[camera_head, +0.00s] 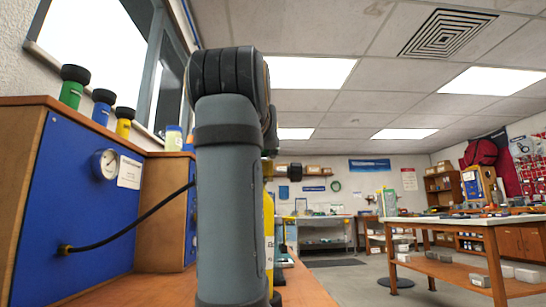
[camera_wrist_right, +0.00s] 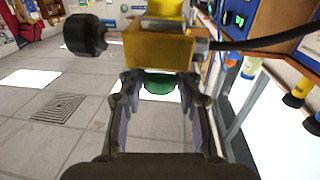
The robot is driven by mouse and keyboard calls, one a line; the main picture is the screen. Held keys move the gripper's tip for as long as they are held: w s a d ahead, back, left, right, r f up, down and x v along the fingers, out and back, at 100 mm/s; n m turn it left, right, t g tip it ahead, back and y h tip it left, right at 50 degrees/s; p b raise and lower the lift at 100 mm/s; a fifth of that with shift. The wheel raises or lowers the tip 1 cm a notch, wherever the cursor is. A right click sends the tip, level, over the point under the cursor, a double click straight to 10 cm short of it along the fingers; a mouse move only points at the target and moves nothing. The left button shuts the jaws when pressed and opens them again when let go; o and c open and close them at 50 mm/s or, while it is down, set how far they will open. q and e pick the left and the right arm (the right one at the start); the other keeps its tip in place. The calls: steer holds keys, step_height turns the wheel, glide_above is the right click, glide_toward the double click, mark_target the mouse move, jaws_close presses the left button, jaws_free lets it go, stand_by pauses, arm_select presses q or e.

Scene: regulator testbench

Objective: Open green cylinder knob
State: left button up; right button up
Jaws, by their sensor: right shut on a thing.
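In the right wrist view, which is upside down, a green knob (camera_wrist_right: 160,84) sits on a yellow regulator block (camera_wrist_right: 160,48). My right gripper (camera_wrist_right: 160,92) has its two fingers on either side of the knob and is shut on it. The fingers hide the knob's sides. A black knob (camera_wrist_right: 85,36) sticks out from one side of the block, and it also shows in the head view (camera_head: 282,171). In the head view my grey arm hides the gripper, the green knob and most of the yellow body (camera_head: 268,235). My left gripper is out of view.
A black hose (camera_head: 130,222) runs from the blue panel (camera_head: 62,200) behind my arm. Green (camera_head: 71,94), blue (camera_head: 102,112) and yellow (camera_head: 124,128) bottles with black caps stand along the panel top. A workbench (camera_head: 450,222) stands at the right, with open floor before it.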

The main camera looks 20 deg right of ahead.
steer(key=shift+s+a, duration=0.2)
steer(key=shift+a, duration=0.45)
steer(key=o, duration=1.2)
steer(key=shift+c, duration=0.2)
steer(key=r, duration=0.3)
steer(key=d+r, duration=0.1)
steer(key=r, duration=0.5)
steer(key=shift+d+r, duration=0.2)
steer(key=shift+w+r, duration=0.1)
steer(key=shift+r, duration=0.2)
